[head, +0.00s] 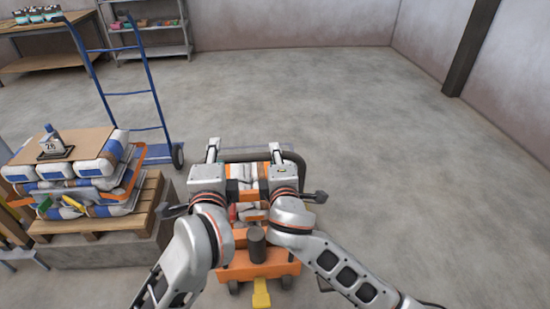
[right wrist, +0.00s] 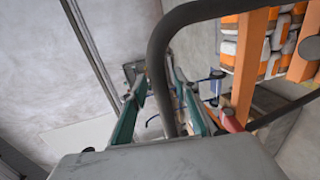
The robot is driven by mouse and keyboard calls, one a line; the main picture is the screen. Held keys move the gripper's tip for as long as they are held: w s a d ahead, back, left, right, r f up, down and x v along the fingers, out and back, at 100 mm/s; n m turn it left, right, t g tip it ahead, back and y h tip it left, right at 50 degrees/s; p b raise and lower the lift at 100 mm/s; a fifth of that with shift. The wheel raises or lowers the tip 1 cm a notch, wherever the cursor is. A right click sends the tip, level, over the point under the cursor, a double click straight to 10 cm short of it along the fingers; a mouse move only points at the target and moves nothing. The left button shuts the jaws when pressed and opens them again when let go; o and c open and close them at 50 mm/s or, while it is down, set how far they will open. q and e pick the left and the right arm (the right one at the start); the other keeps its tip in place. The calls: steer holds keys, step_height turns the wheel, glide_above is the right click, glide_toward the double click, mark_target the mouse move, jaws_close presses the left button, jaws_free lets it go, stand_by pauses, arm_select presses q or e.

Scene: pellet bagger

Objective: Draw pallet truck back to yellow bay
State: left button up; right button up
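The orange pallet truck (head: 258,265) stands below and between my arms. Its dark handle loop (head: 292,156) rises at the far side, and the tube also shows in the right wrist view (right wrist: 159,85). My left gripper (head: 213,148) is at the left side of the loop; its fingers are too small to read. My right gripper (head: 275,152) is at the loop's right part. In the right wrist view its green fingers (right wrist: 160,100) stand apart on either side of the tube, with small gaps seen. I see no yellow floor bay.
A wooden pallet (head: 95,222) stacked with white-and-blue bags stands on a grey block at left. A blue hand truck (head: 130,94) stands behind it. A bench (head: 45,62) and shelf (head: 150,50) line the back wall. The floor ahead and right is clear.

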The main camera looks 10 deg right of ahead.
steer(key=shift+r, duration=0.15)
steer(key=s+r+p, duration=0.6)
steer(key=r+p, duration=0.1)
steer(key=p, duration=0.1)
stand_by(0.8)
steer(key=shift+f, duration=0.15)
